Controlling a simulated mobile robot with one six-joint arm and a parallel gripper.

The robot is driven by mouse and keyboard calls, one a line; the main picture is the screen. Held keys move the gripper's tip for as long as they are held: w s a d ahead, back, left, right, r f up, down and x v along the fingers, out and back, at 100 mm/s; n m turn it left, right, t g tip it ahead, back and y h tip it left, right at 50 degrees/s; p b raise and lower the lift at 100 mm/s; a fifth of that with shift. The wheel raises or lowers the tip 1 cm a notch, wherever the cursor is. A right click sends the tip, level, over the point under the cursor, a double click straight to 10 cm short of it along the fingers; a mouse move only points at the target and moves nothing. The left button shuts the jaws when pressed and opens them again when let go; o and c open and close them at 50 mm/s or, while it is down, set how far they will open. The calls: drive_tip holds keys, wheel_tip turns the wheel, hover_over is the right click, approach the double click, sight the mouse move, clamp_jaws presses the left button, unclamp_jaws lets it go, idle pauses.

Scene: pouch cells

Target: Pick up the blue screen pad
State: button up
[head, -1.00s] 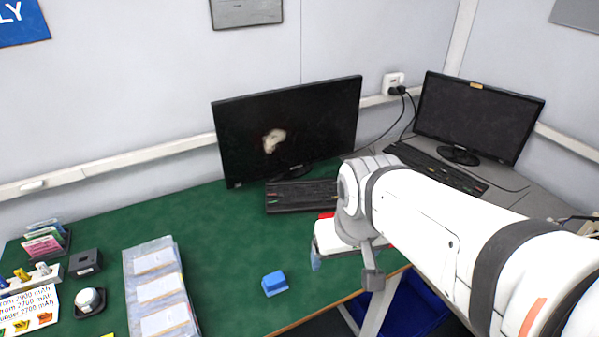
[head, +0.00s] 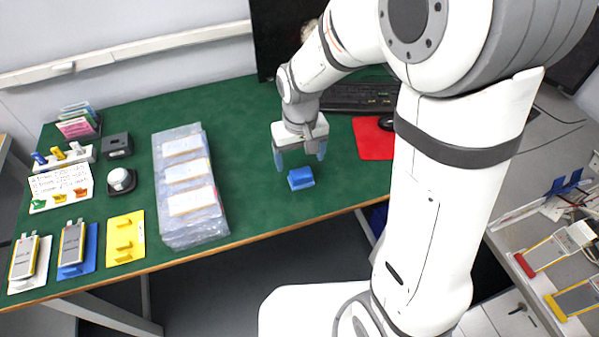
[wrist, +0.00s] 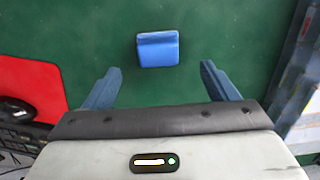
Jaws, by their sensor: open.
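The blue screen pad (head: 300,178) is a small blue block with a raised ridge, lying on the green table mat near its front edge. It also shows in the wrist view (wrist: 158,50), ahead of my fingers and roughly centred between them. My gripper (head: 300,160) is open and empty, pointing down just behind and above the pad. Its two blue-grey fingers also show in the wrist view (wrist: 158,80), spread wider than the pad and apart from it.
Stacked clear-wrapped packs (head: 187,190) stand left of the pad. A red mouse mat (head: 373,140) with a mouse and a keyboard (head: 350,97) lies to the right and behind. A yellow holder (head: 125,238) is further left. The green mat (head: 255,215) around the pad is clear.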

sight(301, 173)
wheel_tip(301, 173, down, 7)
drive_tip(key=shift+s+d+r, duration=0.1)
drive_tip(key=shift+r, duration=0.1)
drive_tip(key=c, duration=1.1)
drive_tip(key=shift+r, duration=0.1)
drive_tip(key=shift+c, duration=0.2)
